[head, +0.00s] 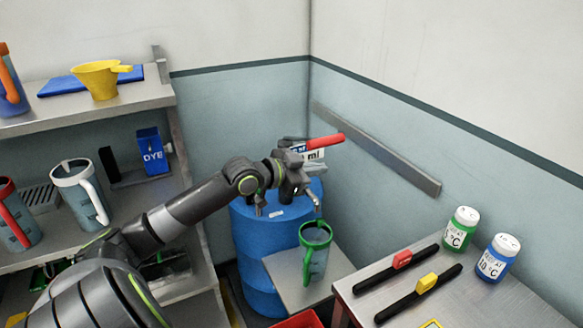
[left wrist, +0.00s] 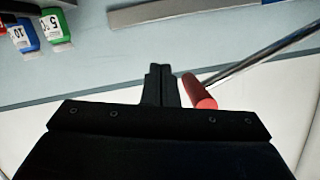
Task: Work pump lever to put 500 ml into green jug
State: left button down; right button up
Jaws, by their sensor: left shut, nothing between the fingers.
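The pump's red lever handle (head: 325,140) sticks out to the right above the blue drum (head: 262,235). It also shows in the left wrist view (left wrist: 198,92), on a metal rod. My left gripper (head: 292,180) is at the pump head, just below the handle. In the left wrist view its fingers (left wrist: 160,85) are shut and empty, beside the red handle, with no grip on it; whether they touch cannot be told. A white label (head: 314,154) ending in "ml" is partly hidden, its number unreadable. The green jug (head: 315,252), with green rim and handle, stands upright below the pump; its fill level is unclear.
The jug stands on a small metal stand (head: 285,272) beside the drum. A right-hand table (head: 480,300) holds red and yellow slider bars, a green bottle (head: 460,228) and a blue bottle (head: 498,258). Left shelves hold a grey jug (head: 80,195), red jug and yellow funnel (head: 100,80).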

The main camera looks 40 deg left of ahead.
pick_arm(q)
jog(key=p+v, duration=0.2)
jog(key=v, duration=0.5)
pick_arm(e)
jog(key=shift+w+a+r, duration=0.2)
jog(key=shift+a+r, duration=0.05)
jog(key=shift+r, duration=0.25)
jog(key=shift+w+a+r, duration=0.15)
jog(key=shift+a+r, duration=0.1)
jog(key=shift+r, duration=0.2)
pick_arm(q)
jog(key=shift+w+a, duration=0.1)
jog(key=shift+a, duration=0.05)
pick_arm(e)
jog(key=shift+s+d, duration=0.1)
jog(key=shift+d, duration=0.2)
